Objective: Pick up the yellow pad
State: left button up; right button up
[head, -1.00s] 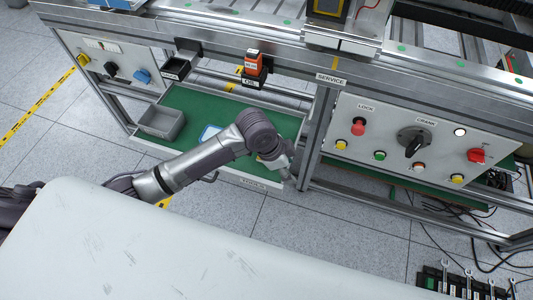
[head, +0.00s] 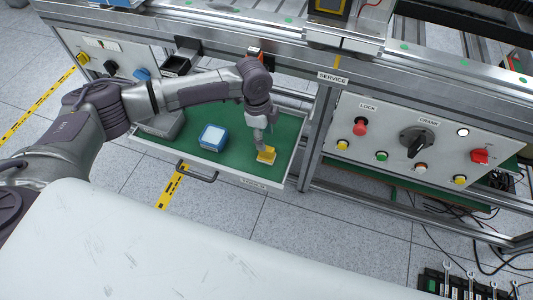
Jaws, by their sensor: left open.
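The yellow pad (head: 268,157) is a small block lying on the green floor of the open drawer (head: 254,183), near its right side. My left gripper (head: 261,149) comes down over the pad from above and is open. Its fingertips are at or just above the pad and cover part of it. I cannot tell if they touch it. My right gripper is not in view.
A blue box with a pale top (head: 213,138) stands left of the pad in the drawer. A grey bin (head: 160,126) stands at the drawer's left end. A control panel (head: 400,145) with knobs is to the right. Green floor lies bare between box and pad.

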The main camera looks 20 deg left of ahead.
aim_at(267, 148)
pick_arm(q)
jog(key=shift+d+f, duration=0.2)
jog(key=shift+f, duration=1.4)
jog(key=shift+d+f, duration=0.15)
jog(key=shift+f, duration=1.4)
jog(key=shift+c, duration=0.3)
grip_shut()
